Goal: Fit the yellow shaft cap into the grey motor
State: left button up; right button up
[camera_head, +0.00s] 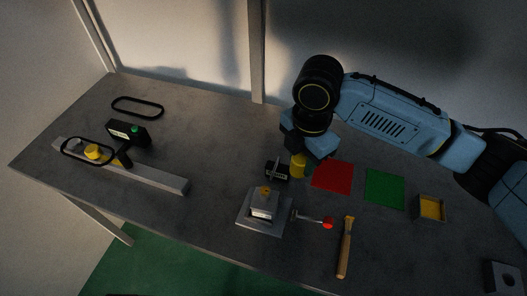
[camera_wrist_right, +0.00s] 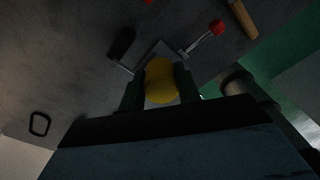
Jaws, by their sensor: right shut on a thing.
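My right gripper (camera_head: 301,153) is shut on the yellow shaft cap (camera_head: 298,168) and holds it over the bench, behind and to the right of the press base. In the right wrist view the yellow cap (camera_wrist_right: 160,83) sits between the two dark fingers of the gripper (camera_wrist_right: 160,92). A grey block (camera_head: 262,208), which looks like the grey motor, stands on a square grey plate (camera_head: 244,220) with a small yellow part on top. The cap is apart from it. In the wrist view the cap hides most of this block. My left gripper is not in view.
A red-knobbed lever (camera_head: 327,222) and a wooden handle (camera_head: 345,248) lie front right. A red mat (camera_head: 332,176), green mat (camera_head: 385,189) and tray (camera_head: 418,214) are at right. A grey rail (camera_head: 150,178) is at left.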

aim_at(263, 189)
jog(key=s+a+r+n+p, duration=0.1)
jog(key=a+n+p, duration=0.1)
jog(key=n, duration=0.4)
jog(key=s+a+r+n+p, duration=0.1)
jog(key=a+n+p, duration=0.1)
jog(key=n, duration=0.4)
jog(key=s+a+r+n+p, duration=0.1)
jog(key=a+n+p, duration=0.1)
jog(key=a+n, duration=0.2)
jog(key=shift+s+n, duration=0.2)
jog(key=shift+n, duration=1.4)
jog(key=shift+p, duration=0.35)
jog(key=shift+f+b, duration=1.75)
jog(key=shift+f, duration=1.2)
jog(key=shift+p, duration=0.75)
jog(key=shift+f+b, duration=1.2)
jog(key=shift+f, duration=0.85)
